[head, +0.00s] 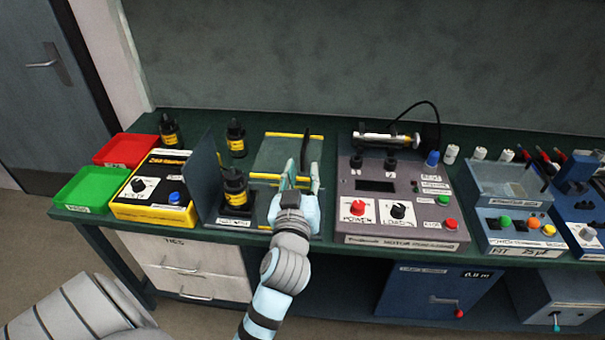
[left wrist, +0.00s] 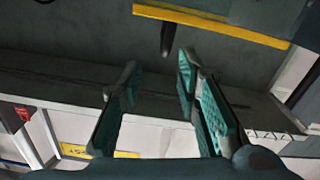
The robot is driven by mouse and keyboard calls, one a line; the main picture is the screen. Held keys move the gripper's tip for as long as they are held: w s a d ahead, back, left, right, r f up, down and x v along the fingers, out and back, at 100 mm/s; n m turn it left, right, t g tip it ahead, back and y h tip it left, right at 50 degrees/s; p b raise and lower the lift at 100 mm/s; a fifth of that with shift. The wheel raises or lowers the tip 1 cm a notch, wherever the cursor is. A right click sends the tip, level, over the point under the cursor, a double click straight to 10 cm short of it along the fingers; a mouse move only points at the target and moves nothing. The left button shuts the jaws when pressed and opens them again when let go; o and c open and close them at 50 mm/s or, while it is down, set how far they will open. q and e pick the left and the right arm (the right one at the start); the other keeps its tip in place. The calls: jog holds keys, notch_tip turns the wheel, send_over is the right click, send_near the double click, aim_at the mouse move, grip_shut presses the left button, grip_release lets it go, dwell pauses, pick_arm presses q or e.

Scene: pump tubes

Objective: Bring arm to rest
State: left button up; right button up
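My left gripper (head: 303,170) is in the middle of the head view, its arm coming up from the bottom edge. It is over the front part of the green plate with yellow strips (head: 280,155). Its two fingers stand apart. In the left wrist view the gripper (left wrist: 157,72) also shows parted fingers with teal pads and nothing between them. A yellow strip (left wrist: 210,24) and a dark upright piece (left wrist: 168,38) lie beyond the fingertips. I cannot tell the exact height of the gripper above the plate. My right gripper is not in view.
Just left of the gripper stands a black pump with a yellow label (head: 235,187). A grey control box (head: 400,190) with knobs is close on the right. Green (head: 88,190) and red (head: 125,150) trays and a yellow box (head: 150,205) are at the left. Blue-grey units (head: 505,215) fill the right.

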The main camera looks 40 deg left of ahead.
pick_arm(q)
jog(key=s+d+f+m+g+h, duration=0.35)
jog(key=s+f+m+g, duration=0.2)
jog(key=s+f, duration=0.75)
jog(key=s+d+f+m+g+h, duration=0.35)
jog(key=s+f+g, duration=0.35)
jog(key=s+f, duration=0.55)
notch_tip(320, 180, down, 18)
jog(key=s+a, duration=0.1)
jog(key=a, duration=0.2)
jog(key=s+f+g, duration=0.2)
jog(key=s+f, duration=1)
jog(key=s, duration=0.2)
jog(key=shift+f+n+h, duration=0.3)
jog(key=shift+f, duration=0.05)
jog(key=shift+a, duration=0.1)
